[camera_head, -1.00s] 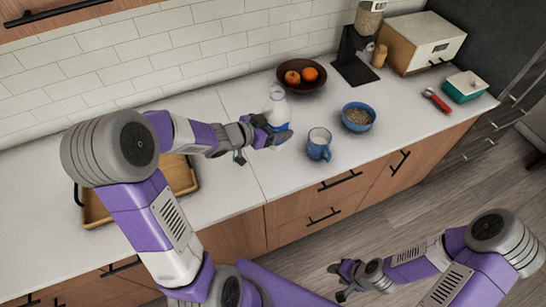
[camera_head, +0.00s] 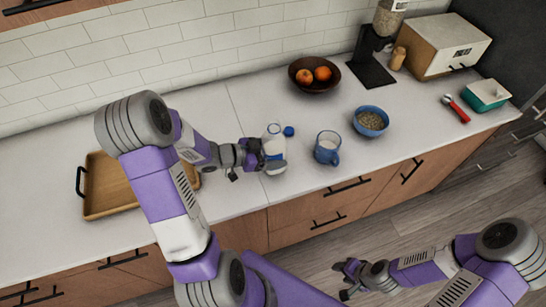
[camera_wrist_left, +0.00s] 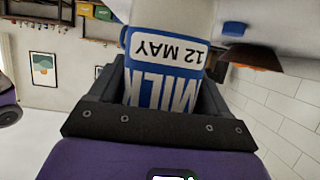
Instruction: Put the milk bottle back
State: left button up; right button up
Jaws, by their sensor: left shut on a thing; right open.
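The milk bottle (camera_head: 273,135) is white and blue and looks upright over the counter. It also fills the middle of the left wrist view (camera_wrist_left: 165,50), where its label shows "MILK" and "12 MAY" upside down. My left gripper (camera_head: 268,158) is shut around the bottle's body. I cannot tell whether the bottle's base touches the counter. My right gripper (camera_head: 349,277) is open and empty, low in front of the drawers.
A wooden tray (camera_head: 104,206) lies at left, partly behind my left arm. The counter between tray and bottle is mostly clear.

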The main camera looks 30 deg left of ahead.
pick_arm(q)
jog(key=shift+f, duration=0.85)
jog(key=shift+w+a+f, duration=0.1)
jog(key=shift+f+b, duration=0.2)
jog(key=shift+b, duration=0.1)
jog(key=o, duration=1)
jog(key=shift+r, duration=0.1)
jog(key=shift+r, duration=0.1)
